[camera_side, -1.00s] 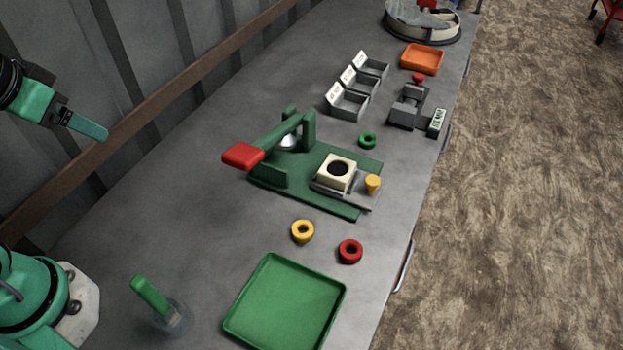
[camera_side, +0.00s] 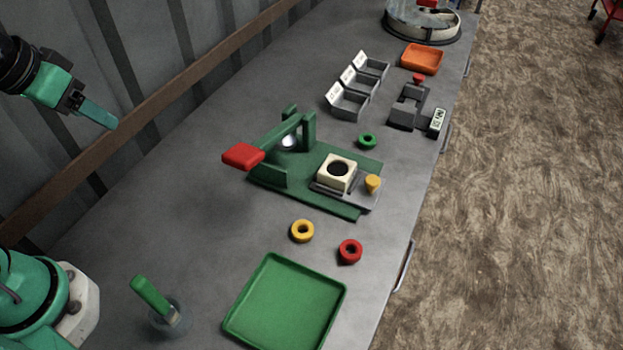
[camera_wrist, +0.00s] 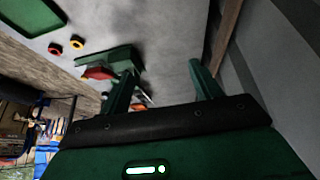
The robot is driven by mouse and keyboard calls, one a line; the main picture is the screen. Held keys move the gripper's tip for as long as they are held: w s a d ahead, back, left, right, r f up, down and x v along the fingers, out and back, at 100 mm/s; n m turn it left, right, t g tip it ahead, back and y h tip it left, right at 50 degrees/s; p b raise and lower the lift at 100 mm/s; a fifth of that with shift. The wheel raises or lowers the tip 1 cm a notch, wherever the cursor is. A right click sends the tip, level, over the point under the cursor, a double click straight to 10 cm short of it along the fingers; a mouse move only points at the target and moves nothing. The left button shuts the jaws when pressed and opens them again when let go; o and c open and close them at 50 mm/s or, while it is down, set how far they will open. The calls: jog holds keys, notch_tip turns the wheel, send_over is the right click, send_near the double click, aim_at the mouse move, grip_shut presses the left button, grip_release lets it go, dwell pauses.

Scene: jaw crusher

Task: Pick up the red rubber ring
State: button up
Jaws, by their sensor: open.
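The red rubber ring (camera_side: 350,251) lies flat on the grey bench near its right edge, between the yellow ring and the edge. It also shows in the wrist view (camera_wrist: 55,48) at the upper left, small and far off. My gripper (camera_side: 112,122) is raised at the upper left of the side view, well away from the ring. In the wrist view my gripper (camera_wrist: 162,80) has its two green fingers apart with nothing between them.
A yellow ring (camera_side: 303,231) lies beside the red one. A green tray (camera_side: 236,318) is in front. A green lever press (camera_side: 268,175) with a red handle stands behind. A green ring (camera_side: 367,141), grey bins (camera_side: 346,112) and a green-handled brush-like tool (camera_side: 152,297) are also on the bench.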

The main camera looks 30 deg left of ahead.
jog(key=w+d+g, duration=0.1)
jog(key=w+d, duration=0.3)
jog(key=d, duration=0.1)
jog(key=w+d+f+g, duration=0.1)
jog(key=w+d, duration=0.3)
jog(key=d, duration=0.2)
jog(key=w+d+f, duration=0.1)
jog(key=w+d, duration=0.3)
jog(key=d, duration=0.2)
jog(key=shift+w+d+f+g+h, duration=0.25)
jog(key=shift+g+h, duration=0.15)
jog(key=w+d+f+g, duration=0.1)
jog(key=d+f, duration=0.2)
jog(key=d, duration=0.2)
jog(key=w+d+f, duration=0.1)
jog(key=d+f, duration=0.2)
jog(key=d, duration=0.3)
jog(key=g+y, duration=0.1)
send_over(351, 249)
notch_tip(351, 249, down, 9)
jog(key=shift+a+r, duration=0.1)
jog(key=shift+a, duration=0.05)
jog(key=shift+f, duration=1.45)
jog(key=shift+f, duration=0.1)
jog(key=shift+f, duration=2.5)
